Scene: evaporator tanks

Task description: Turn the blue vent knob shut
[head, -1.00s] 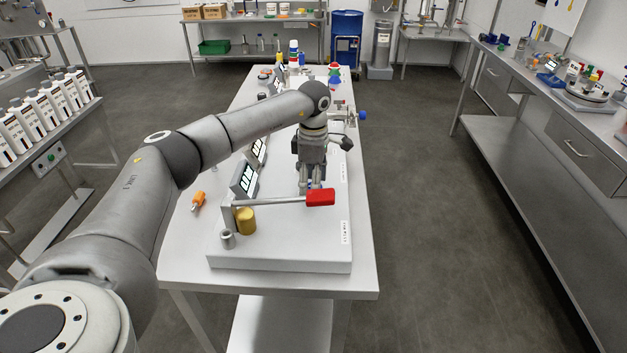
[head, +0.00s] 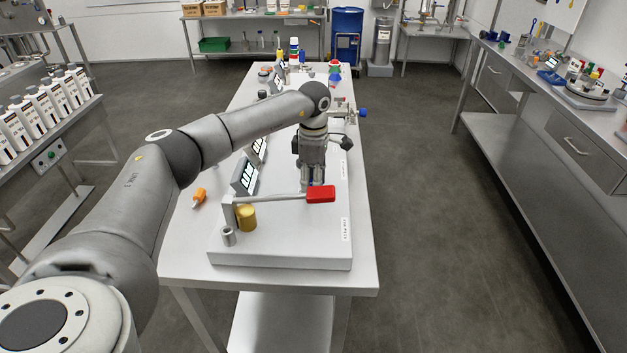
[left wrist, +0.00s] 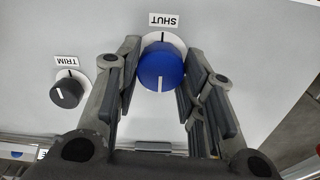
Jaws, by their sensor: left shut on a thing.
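The blue vent knob (left wrist: 160,68) shows in the left wrist view on a pale panel, below an upside-down SHUT label (left wrist: 163,20) in the picture. A white line on its face runs straight up and down, at the side away from the label. My left gripper (left wrist: 163,75) has one finger on each side of the knob and is shut on it. In the head view the left gripper (head: 313,186) points down at the white panel box (head: 285,252), behind the red-ended lever; there the fingers largely hide the knob. My right gripper is in neither view.
A black TRIM knob (left wrist: 67,91) sits close beside the left fingers. In the head view a lever with a red grip (head: 321,194) crosses in front of the gripper, by a yellow cylinder (head: 246,217). A small display (head: 244,177) stands left.

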